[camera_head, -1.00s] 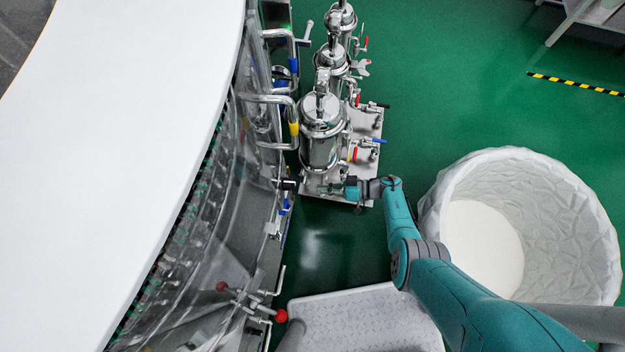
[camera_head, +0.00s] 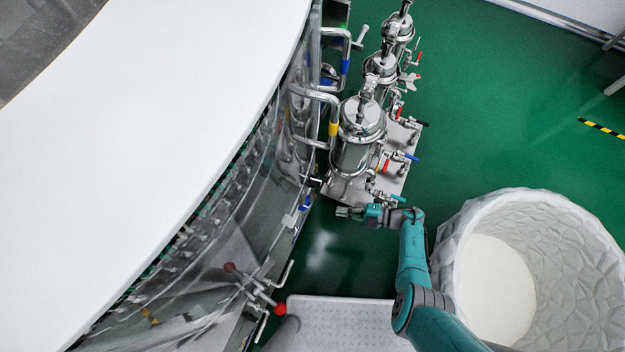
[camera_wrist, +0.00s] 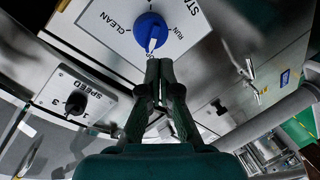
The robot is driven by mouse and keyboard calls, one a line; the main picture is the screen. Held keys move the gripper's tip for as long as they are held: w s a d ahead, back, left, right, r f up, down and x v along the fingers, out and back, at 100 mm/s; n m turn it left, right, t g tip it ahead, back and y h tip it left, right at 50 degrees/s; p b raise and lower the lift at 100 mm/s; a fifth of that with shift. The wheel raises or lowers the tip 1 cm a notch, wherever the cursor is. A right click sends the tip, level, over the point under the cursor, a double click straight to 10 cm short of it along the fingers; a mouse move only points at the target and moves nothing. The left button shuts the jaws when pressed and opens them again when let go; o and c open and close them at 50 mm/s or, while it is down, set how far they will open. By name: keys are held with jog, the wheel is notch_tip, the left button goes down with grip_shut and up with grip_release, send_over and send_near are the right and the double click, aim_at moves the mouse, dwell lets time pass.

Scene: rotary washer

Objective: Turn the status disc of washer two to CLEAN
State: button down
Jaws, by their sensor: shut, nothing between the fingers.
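In the wrist view a blue round knob (camera_wrist: 150,32) sits on a white plate (camera_wrist: 108,22) marked CLEAN and RUN. Its light pointer mark faces down the picture, toward my fingertips, not toward CLEAN at its left. A further label below the knob is mostly hidden by the fingers. No washer number is readable. My gripper (camera_wrist: 160,68) is shut and empty, its tips just below the knob; contact cannot be told. In the head view my gripper (camera_head: 343,212) is right of the washer's clear side wall (camera_head: 240,215), near a small blue part (camera_head: 306,203).
A black SPEED knob (camera_wrist: 76,103) is at the left in the wrist view. Steel filter vessels (camera_head: 358,140) with valves stand beyond my gripper. A red-balled lever (camera_head: 280,309), a step platform (camera_head: 335,325) and a white bin (camera_head: 590,245) are nearby. Green floor is open between.

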aim_at(306, 203)
jog(key=s+a+n+g, duration=0.15)
jog(key=s+n, duration=0.35)
jog(key=n, duration=0.9)
jog(key=shift+n, duration=0.3)
jog(key=w+a, duration=0.1)
jog(key=a, duration=0.2)
jog(key=w+a, duration=0.1)
jog(key=a, duration=0.2)
jog(key=w+a, duration=0.1)
jog(key=a, duration=0.2)
jog(key=shift+a+f, duration=0.15)
jog(key=shift+f, duration=0.05)
jog(key=shift+w+d+r, duration=0.2)
jog(key=shift+w+r, duration=0.1)
jog(key=shift+w, duration=0.1)
